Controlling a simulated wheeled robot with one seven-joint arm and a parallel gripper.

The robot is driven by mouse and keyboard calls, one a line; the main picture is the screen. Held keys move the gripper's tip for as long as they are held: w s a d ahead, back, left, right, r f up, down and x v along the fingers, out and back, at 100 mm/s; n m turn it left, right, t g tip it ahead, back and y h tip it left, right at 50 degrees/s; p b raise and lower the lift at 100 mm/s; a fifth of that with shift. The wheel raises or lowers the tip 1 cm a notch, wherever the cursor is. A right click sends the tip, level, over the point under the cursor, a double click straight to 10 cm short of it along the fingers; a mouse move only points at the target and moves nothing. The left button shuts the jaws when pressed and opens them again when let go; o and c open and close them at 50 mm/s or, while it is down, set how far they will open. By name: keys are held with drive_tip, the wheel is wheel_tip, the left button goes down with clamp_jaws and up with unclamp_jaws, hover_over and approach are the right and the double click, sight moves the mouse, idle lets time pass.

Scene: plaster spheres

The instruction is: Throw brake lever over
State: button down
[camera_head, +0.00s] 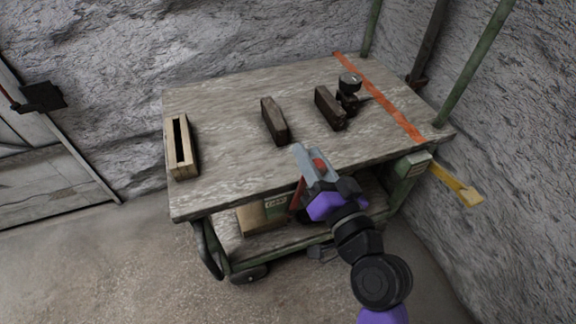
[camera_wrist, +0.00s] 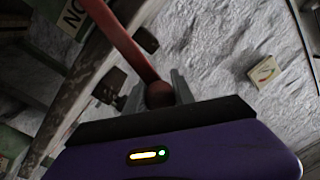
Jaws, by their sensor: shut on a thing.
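The brake lever is a red bar with a round red knob at its end. In the head view its shaft (camera_head: 297,196) rises at the front edge of the cart, leaning slightly. In the wrist view the red bar (camera_wrist: 128,45) runs from the upper left down to the knob (camera_wrist: 160,95). My gripper (camera_head: 314,162) is at the cart's front edge. Its grey fingers (camera_wrist: 163,88) are shut around the knob, one on each side. The lever's lower end is hidden behind my arm and the cart edge in the head view.
The wooden cart top (camera_head: 225,110) carries a slotted wooden block (camera_head: 192,160), two dark blocks and a small dark device (camera_head: 349,88). A red-orange stripe crosses its right side. A yellow bar (camera_head: 458,184) sticks out at right. Rough walls stand behind and right; floor at front left is clear.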

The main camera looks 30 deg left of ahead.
drive_tip(key=shift+w+d+f+m+b, duration=0.25)
drive_tip(key=shift+w+d+f+m, duration=0.1)
drive_tip(key=shift+w+d+m, duration=0.25)
drive_tip(key=shift+w+d+f+m+b, duration=0.2)
drive_tip(key=shift+w+d+f+m, duration=0.1)
drive_tip(key=shift+w+d+m, duration=0.35)
drive_tip(key=shift+w+d+f+m+b, duration=0.25)
drive_tip(key=shift+w+d+f+m, duration=0.15)
drive_tip(key=shift+w+m, duration=0.3)
drive_tip(key=shift+d, duration=0.1)
drive_tip(key=c, duration=1.1)
unclamp_jaws()
drive_tip(key=shift+p+v, duration=0.5)
drive_tip(key=shift+v, duration=3.35)
